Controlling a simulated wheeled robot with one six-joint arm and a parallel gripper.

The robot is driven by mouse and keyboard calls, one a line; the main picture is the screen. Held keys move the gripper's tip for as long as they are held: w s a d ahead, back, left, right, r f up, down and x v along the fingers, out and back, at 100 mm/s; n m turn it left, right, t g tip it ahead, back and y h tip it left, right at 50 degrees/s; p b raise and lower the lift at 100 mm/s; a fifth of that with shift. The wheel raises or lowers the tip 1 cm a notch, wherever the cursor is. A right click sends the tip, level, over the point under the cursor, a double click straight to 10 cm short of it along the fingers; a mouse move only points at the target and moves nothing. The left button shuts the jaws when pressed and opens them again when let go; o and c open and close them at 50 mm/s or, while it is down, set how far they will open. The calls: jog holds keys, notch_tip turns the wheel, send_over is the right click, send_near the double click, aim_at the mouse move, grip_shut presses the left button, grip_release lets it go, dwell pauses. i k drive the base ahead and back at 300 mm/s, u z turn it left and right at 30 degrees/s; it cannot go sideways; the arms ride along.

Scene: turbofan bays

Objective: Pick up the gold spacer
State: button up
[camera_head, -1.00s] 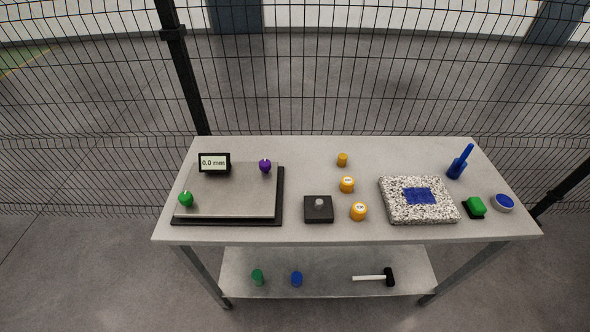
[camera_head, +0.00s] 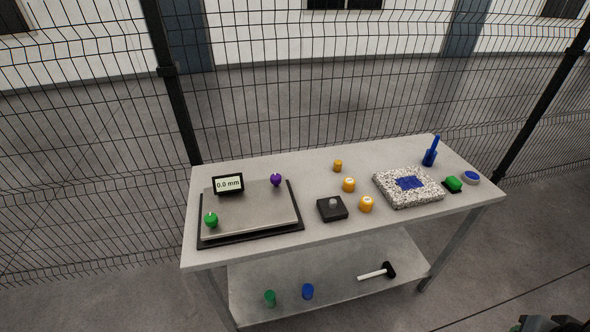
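Three gold-orange cylinders stand in a loose row on the table, right of its middle. The farthest, a small gold cylinder (camera_head: 337,166), shows no label. The middle gold cylinder (camera_head: 349,185) and the nearest gold cylinder (camera_head: 366,204) have white labels on top, too small to read. I cannot tell from looks alone which is called the spacer. All three stand upright, apart from each other. A dark piece of my arm's end, my gripper (camera_head: 550,324), shows cut off at the bottom right corner, far from the cylinders. Its fingers cannot be made out.
Left is a plate (camera_head: 250,212) with green and purple knobs and a 0.0 mm display (camera_head: 228,184). A black block (camera_head: 332,209) stands beside the cylinders. Mesh fence behind.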

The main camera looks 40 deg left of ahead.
aim_at(337, 163)
jog(key=u, duration=1.95)
jog(key=i, duration=1)
